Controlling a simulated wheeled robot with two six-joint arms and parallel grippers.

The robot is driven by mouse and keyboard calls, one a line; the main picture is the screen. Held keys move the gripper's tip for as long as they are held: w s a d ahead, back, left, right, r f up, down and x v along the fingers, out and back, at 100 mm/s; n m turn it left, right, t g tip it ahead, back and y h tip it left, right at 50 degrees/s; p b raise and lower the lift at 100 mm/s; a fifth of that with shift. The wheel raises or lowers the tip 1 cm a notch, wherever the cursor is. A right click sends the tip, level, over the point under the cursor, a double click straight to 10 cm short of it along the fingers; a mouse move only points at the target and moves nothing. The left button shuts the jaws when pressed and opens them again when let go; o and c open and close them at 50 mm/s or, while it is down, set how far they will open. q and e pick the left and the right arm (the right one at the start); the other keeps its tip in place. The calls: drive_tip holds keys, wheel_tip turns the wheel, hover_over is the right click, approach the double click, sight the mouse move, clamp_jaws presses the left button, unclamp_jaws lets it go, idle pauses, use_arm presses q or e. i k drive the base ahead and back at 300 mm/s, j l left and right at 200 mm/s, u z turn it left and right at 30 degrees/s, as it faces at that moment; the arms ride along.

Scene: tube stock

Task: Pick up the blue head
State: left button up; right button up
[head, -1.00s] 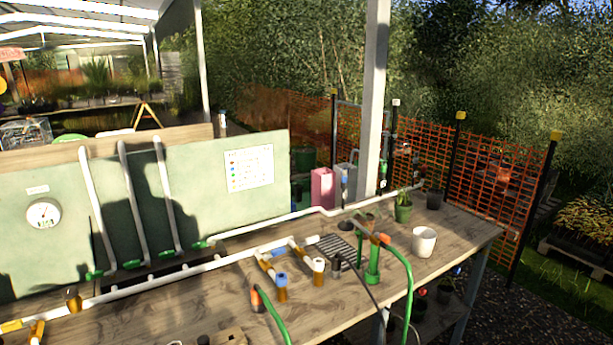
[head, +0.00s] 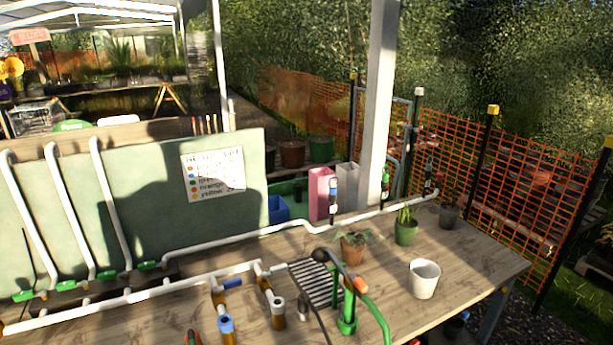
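Several blue parts show in the head view, and I cannot tell for sure which is the blue head. A blue cap (head: 226,325) tops an upright orange-brown piece at the front of the wooden bench (head: 460,262). A short blue piece (head: 233,283) lies beside the white pipe behind it. A slim upright stake with a blue upper part (head: 333,185) stands at the back by the pink container. Neither of my grippers is in view.
A white cup (head: 424,280), a green pot (head: 405,230) and a terracotta pot (head: 353,248) stand on the right. A black rack (head: 313,282), a green stand (head: 347,322) and a curved green hose (head: 377,315) crowd the middle. White pipe (head: 300,228) runs along the back.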

sight(332, 181)
drive_tip(key=i+l, duration=0.2)
drive_tip(key=i+l+u, duration=0.15)
drive_tip(key=l, duration=0.25)
drive_tip(key=i+l, duration=0.25)
drive_tip(key=i+l+u, duration=0.1)
drive_tip(key=l, duration=0.35)
drive_tip(key=i+l, duration=0.3)
drive_tip(key=i+l+u, duration=0.15)
drive_tip(key=l, duration=0.2)
